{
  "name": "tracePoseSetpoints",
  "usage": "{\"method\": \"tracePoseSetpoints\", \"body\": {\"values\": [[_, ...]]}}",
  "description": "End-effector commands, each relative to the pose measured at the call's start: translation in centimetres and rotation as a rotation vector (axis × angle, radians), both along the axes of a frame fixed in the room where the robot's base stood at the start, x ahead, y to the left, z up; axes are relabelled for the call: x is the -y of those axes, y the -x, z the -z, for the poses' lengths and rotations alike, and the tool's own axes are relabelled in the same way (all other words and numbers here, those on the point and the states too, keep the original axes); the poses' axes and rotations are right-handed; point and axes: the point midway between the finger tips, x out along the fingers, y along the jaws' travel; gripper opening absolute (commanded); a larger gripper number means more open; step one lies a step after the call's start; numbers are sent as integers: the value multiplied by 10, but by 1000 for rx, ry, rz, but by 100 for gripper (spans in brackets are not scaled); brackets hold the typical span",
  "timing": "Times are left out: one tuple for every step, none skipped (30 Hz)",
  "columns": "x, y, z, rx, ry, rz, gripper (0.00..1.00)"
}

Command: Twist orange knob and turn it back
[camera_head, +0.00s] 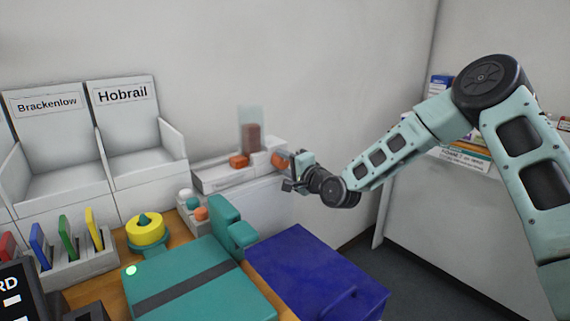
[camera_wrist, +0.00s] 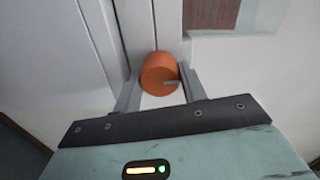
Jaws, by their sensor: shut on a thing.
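The orange knob (camera_wrist: 160,72) is a round disc with a small grey pointer mark on its face, set on a light grey unit. In the wrist view my gripper (camera_wrist: 158,92) has one finger on each side of it and is shut on it. The mark points to the right in that view. In the head view the knob (camera_head: 279,159) shows at the right end of the light grey unit (camera_head: 222,181). My gripper (camera_head: 292,170) reaches it from the right and covers part of it.
On the unit stand an orange block (camera_head: 238,161) and a clear panel with a brown block (camera_head: 251,139). Below are a teal machine (camera_head: 190,285), a blue box (camera_head: 315,270) and a yellow round piece (camera_head: 147,229). Labelled white bins (camera_head: 133,150) stand at the left.

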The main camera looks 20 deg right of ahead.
Motion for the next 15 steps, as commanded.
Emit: {"method": "tracePoseSetpoints", "body": {"values": [[1,0,1,-4,-5,1,18],[1,0,1,-5,-7,1,18],[1,0,1,-5,-8,1,18],[1,0,1,-6,-9,1,19],[1,0,1,-6,-9,1,19],[1,0,1,-6,-9,1,19],[1,0,1,-6,-9,1,19],[1,0,1,-6,-9,1,18],[1,0,1,-6,-9,1,18],[1,0,1,-6,-9,1,18],[1,0,1,-6,-9,1,18],[1,0,1,-6,-9,1,18],[1,0,1,-6,-9,1,18],[1,0,1,-6,-9,1,50],[1,0,1,-6,-9,1,61]]}}
